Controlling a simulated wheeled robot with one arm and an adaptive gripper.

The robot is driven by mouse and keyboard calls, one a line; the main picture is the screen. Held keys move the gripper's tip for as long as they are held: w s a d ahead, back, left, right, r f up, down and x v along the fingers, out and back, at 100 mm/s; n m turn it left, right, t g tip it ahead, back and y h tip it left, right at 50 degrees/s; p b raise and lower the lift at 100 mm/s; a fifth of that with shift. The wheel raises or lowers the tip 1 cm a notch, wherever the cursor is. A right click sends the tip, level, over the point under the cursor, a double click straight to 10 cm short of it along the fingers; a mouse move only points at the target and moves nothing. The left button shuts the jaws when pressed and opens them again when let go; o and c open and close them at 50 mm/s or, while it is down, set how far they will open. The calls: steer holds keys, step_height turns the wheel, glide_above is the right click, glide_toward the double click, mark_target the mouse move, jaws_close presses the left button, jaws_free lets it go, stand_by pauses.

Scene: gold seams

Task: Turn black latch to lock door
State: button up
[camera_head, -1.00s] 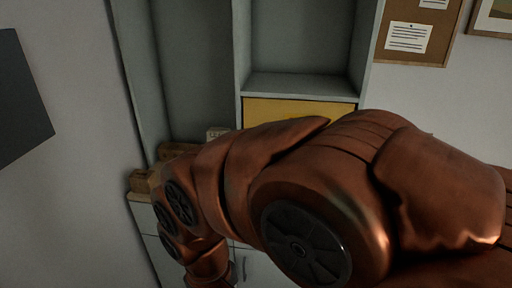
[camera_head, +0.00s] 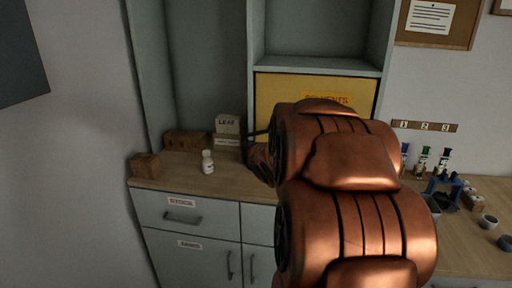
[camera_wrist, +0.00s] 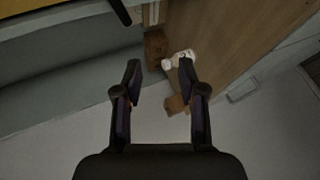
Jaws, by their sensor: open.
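The yellow door (camera_head: 290,90) of the cabinet labelled for solvents stands upright and looks closed in the head view. My arm covers its lower right part. A corner of the yellow surface (camera_wrist: 25,14) also shows at the top left of the wrist view. A black bar (camera_wrist: 120,11) beside it looks like the latch; its exact turn is unclear. In the head view I cannot tell the latch from my dark gripper. My gripper (camera_wrist: 160,66) is open and empty, its fingers apart from the black bar, which lies above and left of them in the wrist view.
A white bottle (camera_head: 208,162), brown boxes (camera_head: 186,141) and a pale box (camera_head: 228,125) stand on the wooden counter (camera_head: 225,184) left of my arm. Drawers (camera_head: 183,216) are below. A blue rack (camera_head: 447,188) and small cups (camera_head: 488,221) stand at the right.

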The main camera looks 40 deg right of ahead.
mark_target(257, 134)
steer(key=shift+d+n+t+b, duration=2.3)
steer(key=shift+d+n, duration=0.9)
steer(key=shift+d, duration=0.75)
steer(key=shift+r+p+x, duration=0.2)
steer(key=shift+p+x, duration=0.05)
steer(key=shift+x, duration=1)
steer(key=shift+r+p+x, duration=0.15)
steer(key=shift+p+x, duration=0.15)
steer(key=shift+x, duration=0.95)
steer(key=shift+r+p+x, duration=0.2)
steer(key=shift+p+x, duration=0.05)
steer(key=shift+x, duration=1)
steer(key=shift+c, duration=0.2)
jaws_close()
steer(key=shift+a, duration=0.1)
